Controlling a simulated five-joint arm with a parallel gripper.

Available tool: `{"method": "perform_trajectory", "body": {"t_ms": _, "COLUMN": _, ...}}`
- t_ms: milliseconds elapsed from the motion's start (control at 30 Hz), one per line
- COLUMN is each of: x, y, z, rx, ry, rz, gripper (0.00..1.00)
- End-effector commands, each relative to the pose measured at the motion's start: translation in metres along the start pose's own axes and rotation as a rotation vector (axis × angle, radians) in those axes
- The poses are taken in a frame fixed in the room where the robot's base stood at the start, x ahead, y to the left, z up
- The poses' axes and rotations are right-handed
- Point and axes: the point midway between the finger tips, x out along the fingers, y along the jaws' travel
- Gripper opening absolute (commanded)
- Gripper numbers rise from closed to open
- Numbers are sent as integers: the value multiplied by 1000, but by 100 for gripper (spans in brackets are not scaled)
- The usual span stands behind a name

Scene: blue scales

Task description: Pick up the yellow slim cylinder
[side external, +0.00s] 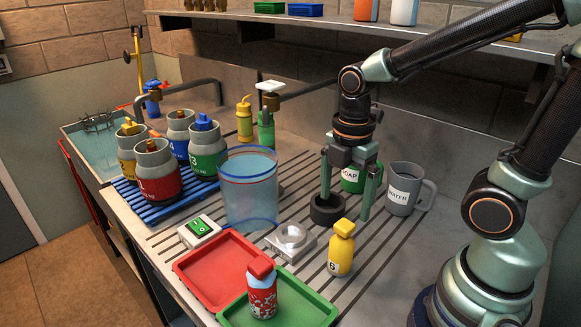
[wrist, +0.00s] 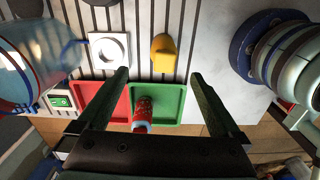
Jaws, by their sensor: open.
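A yellow bottle-shaped cylinder (side external: 341,249) with a white label marked 6 stands upright on the grooved counter, right of centre in the side view. In the wrist view it is the yellow shape (wrist: 163,54) beyond my fingertips, between their lines. A second slim yellow bottle (side external: 244,121) stands at the back, left of a green bottle. My gripper (side external: 346,212) points down with its fingers spread and nothing held between them. In the wrist view my gripper (wrist: 158,76) is also open and empty. It appears behind the number 6 cylinder in the side view, apart from it.
A red tray (side external: 196,273) and green tray (side external: 313,310) lie in front, with a red-capped bottle (side external: 262,290). A white holder (side external: 290,241), clear bucket (side external: 250,200), dark round piece (side external: 327,211), green mug (side external: 352,182) and grey mug (side external: 404,190) stand nearby.

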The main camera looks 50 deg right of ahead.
Motion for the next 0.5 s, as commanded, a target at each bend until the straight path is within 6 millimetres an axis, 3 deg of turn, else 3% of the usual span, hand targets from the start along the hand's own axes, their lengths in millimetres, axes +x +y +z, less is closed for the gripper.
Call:
{"method": "perform_trajectory", "body": {"t_ms": 200, "x": 39, "y": -2, "z": 0, "rx": 2, "ry": -1, "rz": -7, "gripper": 100}}
{"method": "perform_trajectory", "body": {"t_ms": 500, "x": 61, "y": -2, "z": 0, "rx": 4, "ry": 0, "rz": -1, "gripper": 100}}
